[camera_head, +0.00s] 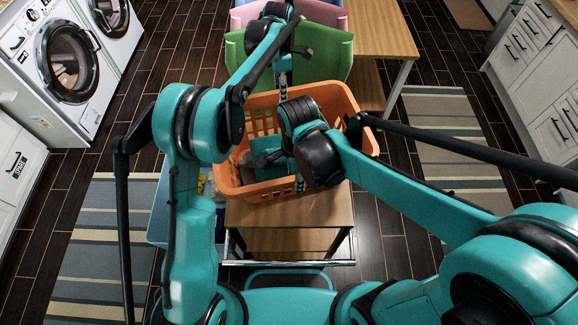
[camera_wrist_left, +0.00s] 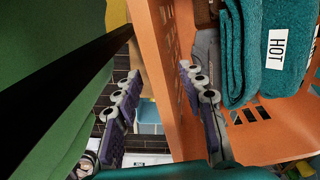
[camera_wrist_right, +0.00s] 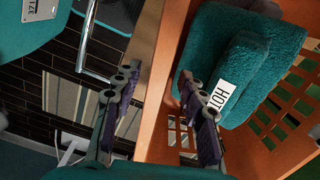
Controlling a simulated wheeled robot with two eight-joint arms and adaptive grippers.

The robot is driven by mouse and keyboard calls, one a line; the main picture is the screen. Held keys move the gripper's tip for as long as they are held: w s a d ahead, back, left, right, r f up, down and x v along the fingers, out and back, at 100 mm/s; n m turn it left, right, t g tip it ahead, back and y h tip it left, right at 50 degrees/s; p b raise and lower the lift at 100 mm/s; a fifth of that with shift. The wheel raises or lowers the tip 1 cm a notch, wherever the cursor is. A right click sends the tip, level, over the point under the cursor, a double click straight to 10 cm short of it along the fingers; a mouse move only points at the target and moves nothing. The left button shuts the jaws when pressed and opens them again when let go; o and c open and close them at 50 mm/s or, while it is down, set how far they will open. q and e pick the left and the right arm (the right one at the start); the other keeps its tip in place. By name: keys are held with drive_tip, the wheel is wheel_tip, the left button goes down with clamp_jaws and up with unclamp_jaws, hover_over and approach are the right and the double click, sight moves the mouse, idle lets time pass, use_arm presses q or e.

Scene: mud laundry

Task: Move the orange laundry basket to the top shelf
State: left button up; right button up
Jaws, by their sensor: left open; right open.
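The orange laundry basket (camera_head: 238,182) sits on a wooden surface in the middle of the head view, holding folded teal towels (camera_wrist_right: 240,60), one labelled HOT. My left gripper (camera_head: 283,84) is at its far side, beside the green basket. In the left wrist view, the open fingers (camera_wrist_left: 163,103) stand on either side of an orange basket wall (camera_wrist_left: 160,45), one outside and one inside. My right gripper (camera_head: 300,184) is at the near side. In the right wrist view, its open fingers (camera_wrist_right: 160,115) also straddle a basket wall (camera_wrist_right: 170,65). My arms hide part of the basket.
A green basket (camera_head: 335,62) stands right behind the orange one, with pink (camera_head: 327,17) and blue ones beyond. A wooden table (camera_head: 380,30) is at the back right. A light-blue bin (camera_head: 158,215) is lower left. Washers (camera_head: 70,62) line the left, cabinets (camera_head: 545,75) the right.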

drive_tip(key=shift+r, duration=0.1)
use_arm(q)
wheel_tip(320, 180, up, 11)
use_arm(e)
wheel_tip(320, 180, up, 12)
idle(0.5)
use_arm(q)
drive_tip(key=shift+s, duration=0.15)
use_arm(e)
drive_tip(key=shift+s, duration=0.1)
